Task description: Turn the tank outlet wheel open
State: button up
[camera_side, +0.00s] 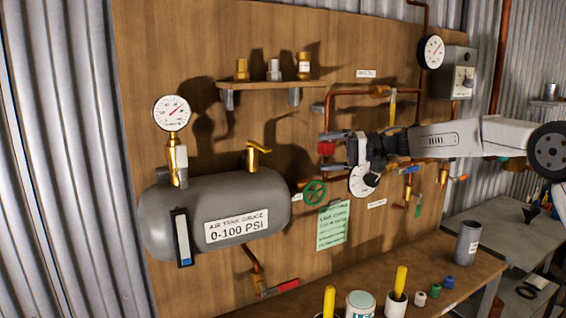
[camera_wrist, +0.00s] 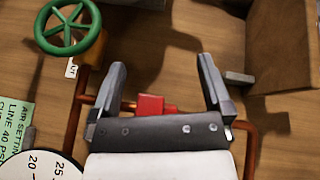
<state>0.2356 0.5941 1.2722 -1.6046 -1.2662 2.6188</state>
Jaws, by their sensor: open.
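The green outlet wheel (camera_side: 315,192) sits at the right end of the grey air tank (camera_side: 160,215), on the wooden board. It also shows in the wrist view (camera_wrist: 68,46) at the upper left, with a small white tag below it. My gripper (camera_side: 335,150) is open, up and to the right of the wheel in the side view. In the wrist view its two fingers (camera_wrist: 160,78) are spread with nothing held. A red fitting (camera_wrist: 150,105) on the copper pipe shows between and behind the fingers. The wheel is outside the fingers, apart from them.
A wooden shelf (camera_side: 262,84) with brass fittings juts out above the tank. Copper pipes run behind my gripper, and a white dial (camera_wrist: 42,170) is close by. A green note (camera_side: 332,226) hangs below the wheel. The bench (camera_side: 330,290) below holds cans and brushes.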

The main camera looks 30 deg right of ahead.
aim_at(326, 188)
jog(key=shift+s+d+f+m+g, duration=0.25)
jog(key=shift+d+f+g, duration=0.15)
jog(key=shift+g, duration=0.15)
jog(key=shift+s+d+f+m+g, duration=0.15)
jog(key=shift+s+d+f+g, duration=0.1)
jog(key=shift+d+g, duration=0.25)
jog(key=shift+a+f, duration=0.1)
notch_tip(326, 188, down, 6)
jog(key=shift+f, duration=0.1)
jog(key=x, duration=0.4)
jog(key=shift+f, duration=0.25)
jog(key=shift+w+a+f, duration=0.1)
jog(key=shift+w+a, duration=0.1)
jog(key=shift+a, duration=0.3)
jog(key=c, duration=0.9)
jog(key=shift+o, duration=0.2)
